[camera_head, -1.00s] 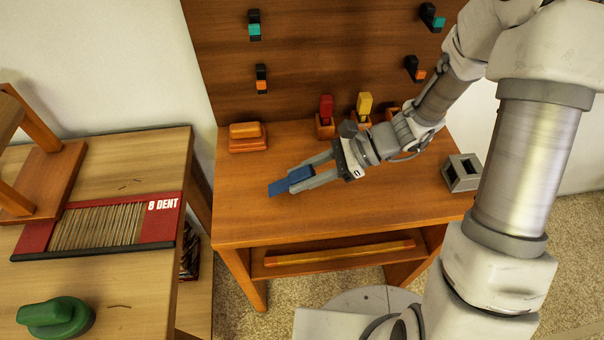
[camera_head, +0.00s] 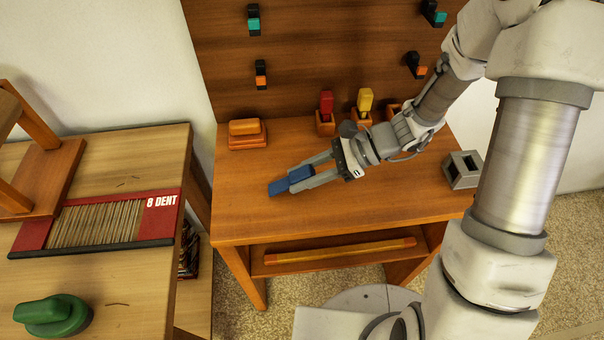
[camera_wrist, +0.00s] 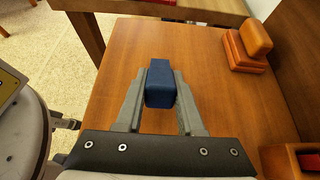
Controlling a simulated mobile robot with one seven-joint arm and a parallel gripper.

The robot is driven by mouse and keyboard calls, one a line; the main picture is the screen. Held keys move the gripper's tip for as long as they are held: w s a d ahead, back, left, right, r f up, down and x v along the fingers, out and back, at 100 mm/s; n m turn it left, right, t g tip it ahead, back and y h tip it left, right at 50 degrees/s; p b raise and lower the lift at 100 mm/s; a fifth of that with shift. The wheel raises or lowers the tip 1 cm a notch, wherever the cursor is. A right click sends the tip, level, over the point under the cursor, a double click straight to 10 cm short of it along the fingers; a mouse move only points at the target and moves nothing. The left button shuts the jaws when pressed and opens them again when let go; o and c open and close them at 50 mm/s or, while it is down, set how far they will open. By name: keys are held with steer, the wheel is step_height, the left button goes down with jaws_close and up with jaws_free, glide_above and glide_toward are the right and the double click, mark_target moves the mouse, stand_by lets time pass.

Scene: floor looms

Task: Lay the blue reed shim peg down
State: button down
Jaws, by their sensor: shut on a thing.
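The blue reed shim peg (camera_head: 279,187) is between the fingertips of my gripper (camera_head: 300,178), over the left part of the wooden bench top. In the wrist view the blue peg (camera_wrist: 160,84) sits between the two grey fingers of my gripper (camera_wrist: 160,92), which are shut on it. The peg lies along the fingers and sticks out past their tips. It is low over the bench; I cannot tell if it touches the wood.
An orange stacked block (camera_head: 247,134) stands at the back left of the bench top (camera_head: 380,205). Red (camera_head: 326,104) and yellow (camera_head: 365,101) pegs stand in holders at the back. A grey hollow block (camera_head: 462,170) is at the right. The bench front is clear.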

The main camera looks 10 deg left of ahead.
steer(key=shift+c, duration=2.2)
jaws_free()
steer(key=p+v, duration=0.4)
steer(key=v, duration=1.3)
steer(key=shift+d, duration=0.25)
steer(key=shift+s+r, duration=0.1)
